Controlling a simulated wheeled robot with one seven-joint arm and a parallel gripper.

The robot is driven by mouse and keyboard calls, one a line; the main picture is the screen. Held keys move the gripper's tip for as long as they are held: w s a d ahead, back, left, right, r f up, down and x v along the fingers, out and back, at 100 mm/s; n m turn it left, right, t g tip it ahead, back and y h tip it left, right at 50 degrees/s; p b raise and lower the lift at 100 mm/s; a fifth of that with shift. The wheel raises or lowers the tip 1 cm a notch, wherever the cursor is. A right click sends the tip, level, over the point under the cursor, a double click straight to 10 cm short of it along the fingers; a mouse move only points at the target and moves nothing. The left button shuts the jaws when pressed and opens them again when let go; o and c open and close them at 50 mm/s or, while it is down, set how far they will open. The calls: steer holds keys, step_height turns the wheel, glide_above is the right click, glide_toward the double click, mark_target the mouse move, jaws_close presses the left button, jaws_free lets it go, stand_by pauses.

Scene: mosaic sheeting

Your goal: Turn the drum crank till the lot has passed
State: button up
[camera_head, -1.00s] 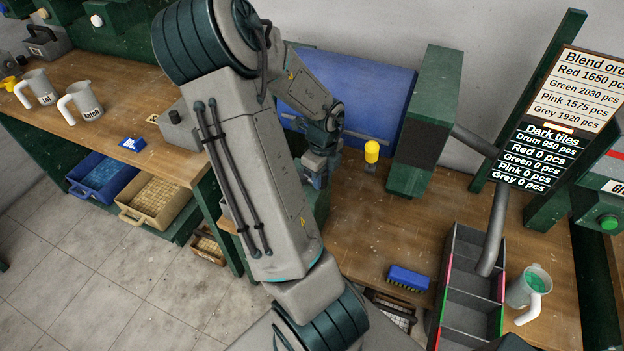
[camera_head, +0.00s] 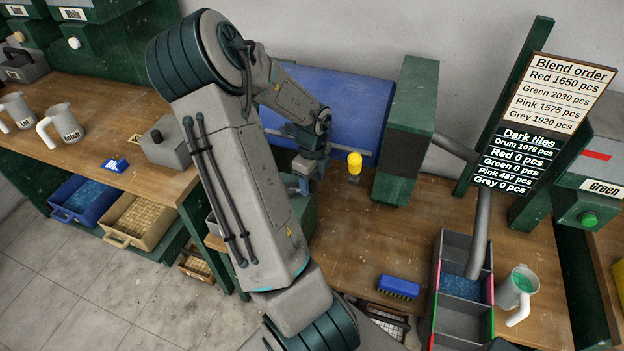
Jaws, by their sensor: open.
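The blue drum (camera_head: 345,105) stands at the back of the bench, beside a dark green housing (camera_head: 410,110). A yellow knob (camera_head: 355,162) stands upright on a short grey stub in front of the drum; I cannot tell whether it belongs to the crank. My gripper (camera_head: 304,184) is left of the knob and apart from it, open, with its fingers partly hidden by my arm. A grey chute (camera_head: 480,230) ends over a divided bin (camera_head: 452,250), where one compartment holds blue tiles (camera_head: 462,287). The board (camera_head: 520,155) reads Drum 1078, Pink 487, and Red, Green and Grey 0.
A blue brush (camera_head: 398,287) lies left of the bin. A white jug (camera_head: 516,290) with green contents stands right of it. A green button (camera_head: 589,219) is at right. Labelled jugs (camera_head: 62,125) stand on the left bench, above blue (camera_head: 85,212) and tan trays (camera_head: 132,235).

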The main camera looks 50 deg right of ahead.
steer(key=shift+r, duration=0.15)
step_height(320, 180, up, 14)
steer(key=shift+f+p, duration=0.2)
steer(key=shift+p, duration=0.2)
steer(key=w+a+r+n+t+y, duration=0.1)
steer(key=a+r+n, duration=0.1)
steer(key=a+n, duration=0.65)
steer(key=w+a+r+n+t+y, duration=0.1)
steer(key=a+r+n, duration=0.1)
steer(key=a+n, duration=0.7)
steer(key=s+a+r+n+h, duration=0.1)
steer(key=s+a+r+n, duration=0.1)
steer(key=a+n, duration=0.5)
steer(key=s+a+r+n+t+h, duration=0.1)
steer(key=s+a+n, duration=0.4)
steer(key=n, duration=0.5)
steer(key=a+r, duration=0.1)
steer(key=a, duration=0.1)
steer(key=shift+s+a+t, duration=0.15)
steer(key=shift+a+t, duration=0.15)
steer(key=shift+a, duration=0.1)
